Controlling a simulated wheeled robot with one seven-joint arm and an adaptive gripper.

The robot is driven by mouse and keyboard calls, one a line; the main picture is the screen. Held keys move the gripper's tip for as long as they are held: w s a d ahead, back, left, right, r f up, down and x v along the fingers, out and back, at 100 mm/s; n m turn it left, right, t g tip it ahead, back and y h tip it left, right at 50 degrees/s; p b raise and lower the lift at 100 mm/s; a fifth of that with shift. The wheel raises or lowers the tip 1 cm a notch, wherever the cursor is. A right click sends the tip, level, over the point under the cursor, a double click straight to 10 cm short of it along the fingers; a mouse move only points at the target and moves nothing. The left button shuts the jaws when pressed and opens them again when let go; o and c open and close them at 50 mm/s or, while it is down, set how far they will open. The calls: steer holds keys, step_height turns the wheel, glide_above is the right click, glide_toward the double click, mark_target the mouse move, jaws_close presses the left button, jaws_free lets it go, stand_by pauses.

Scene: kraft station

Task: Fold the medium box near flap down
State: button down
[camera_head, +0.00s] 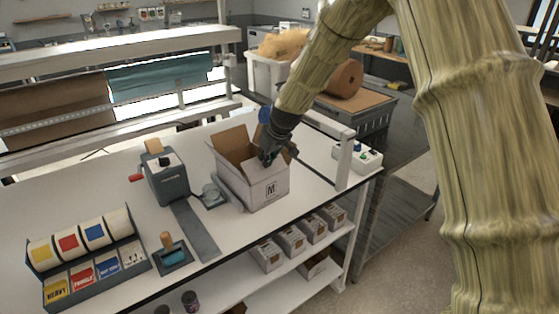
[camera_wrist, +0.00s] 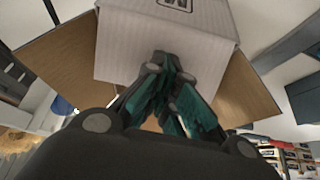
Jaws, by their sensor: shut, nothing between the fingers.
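The medium box (camera_head: 256,194), white outside with tan insides and an "M" on its near face, stands on the white bench. In the wrist view its white side (camera_wrist: 165,45) fills the top middle. The near flap appears leaned inward, its white outside showing, but its exact angle is unclear. Tan flaps spread out to the left (camera_wrist: 55,65) and right (camera_wrist: 245,92) in the wrist view. My gripper (camera_head: 266,160) is over the box's near right part, pointing down. Its fingers (camera_wrist: 170,75) are shut and empty, overlapping the white panel; I cannot tell whether they touch it.
A grey tape dispenser (camera_head: 166,177) and a small round-topped device (camera_head: 210,195) stand left of the box. A label rack (camera_head: 85,255) and a blue stamp (camera_head: 173,252) are farther left. A bench post (camera_head: 344,163) rises to the right. Small boxes (camera_head: 290,238) sit on the shelf below.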

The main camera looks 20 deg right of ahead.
steer(key=shift+w+a+f, duration=0.1)
steer(key=shift+w+f, duration=0.05)
steer(key=shift+b+x, duration=0.35)
steer(key=shift+x, duration=0.65)
steer(key=shift+f, duration=0.3)
stand_by(0.8)
steer(key=shift+r, duration=0.1)
steer(key=shift+r+p, duration=2.45)
steer(key=shift+r, duration=2)
steer(key=shift+a+f, duration=0.1)
steer(key=shift+a, duration=0.05)
